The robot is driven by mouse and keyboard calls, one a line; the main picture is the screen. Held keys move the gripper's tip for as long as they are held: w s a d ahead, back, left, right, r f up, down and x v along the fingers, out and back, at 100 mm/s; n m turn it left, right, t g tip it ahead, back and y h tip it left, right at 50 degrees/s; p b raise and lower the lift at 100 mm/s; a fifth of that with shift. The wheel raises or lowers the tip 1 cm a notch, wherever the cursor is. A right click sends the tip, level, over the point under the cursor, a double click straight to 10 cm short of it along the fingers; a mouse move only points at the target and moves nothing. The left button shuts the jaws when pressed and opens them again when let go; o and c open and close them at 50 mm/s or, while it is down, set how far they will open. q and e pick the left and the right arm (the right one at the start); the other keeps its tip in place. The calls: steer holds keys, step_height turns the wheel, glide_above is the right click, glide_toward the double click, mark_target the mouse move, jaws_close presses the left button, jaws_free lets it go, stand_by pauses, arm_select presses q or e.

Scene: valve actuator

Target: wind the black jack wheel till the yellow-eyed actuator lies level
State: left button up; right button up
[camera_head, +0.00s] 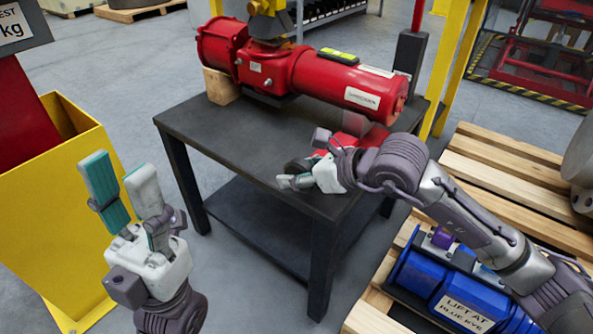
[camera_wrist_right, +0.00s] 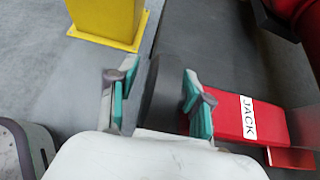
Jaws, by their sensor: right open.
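The red actuator (camera_head: 315,75) lies along the back of the dark table (camera_head: 235,140), its yellow eye (camera_head: 268,8) above it. A spirit level (camera_head: 338,55) sits on top; its bubble is too small to read. The red jack (camera_wrist_right: 250,120), labelled JACK, is under the actuator's right end, partly hidden by my right arm. Its black wheel (camera_wrist_right: 162,92) shows edge-on between the fingers of my right gripper (camera_wrist_right: 160,76). The gripper is open; finger contact cannot be told. In the head view my right gripper (camera_head: 302,162) is at the table's front. My left gripper (camera_head: 119,165) is open and empty, left of the table.
A wooden block (camera_head: 221,86) is under the actuator's left end. A yellow bin-like stand (camera_head: 50,200) is at left. Wooden pallets (camera_head: 490,180) and a blue cylinder (camera_head: 440,280) are at right, below my right arm. Grey floor is open between stand and table.

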steer(key=v, duration=1.1)
steer(key=shift+s+d+r, duration=0.2)
